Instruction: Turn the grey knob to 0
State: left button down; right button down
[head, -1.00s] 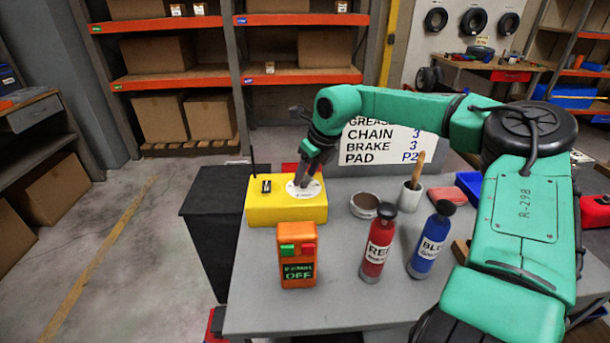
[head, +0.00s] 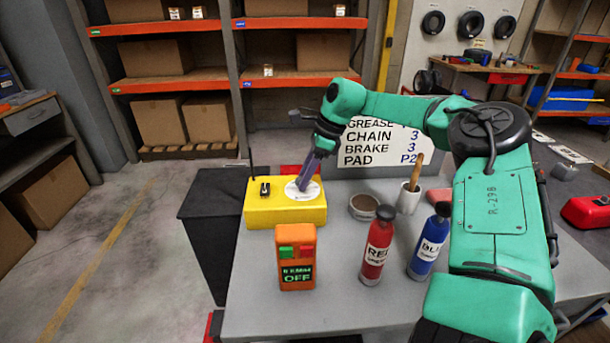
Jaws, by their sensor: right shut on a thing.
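A yellow box (head: 285,215) stands on the grey table, with a round white dial (head: 292,191) on its top. My right gripper (head: 303,186) comes down at a slant from the upper right, its fingers shut on the grey knob at the dial's centre. The fingers hide nearly all of the knob, so I cannot read where it points. The dial marks are too small to read. My left gripper is not in view.
A black switch (head: 265,190) and a thin antenna are on the box's left part. An orange unit (head: 296,258) reading OFF stands in front. A red bottle (head: 377,246), a blue bottle (head: 430,243), a round tin (head: 363,206) and a white cup (head: 408,199) stand to the right.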

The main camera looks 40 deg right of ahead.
jog(key=shift+w+r+n, duration=0.1)
jog(key=shift+n, duration=0.2)
jog(key=shift+d, duration=0.1)
jog(key=shift+c, duration=1.9)
grip_release()
jog(key=v, duration=1.4)
jog(key=shift+d+r+p, duration=0.2)
jog(key=shift+p, duration=0.15)
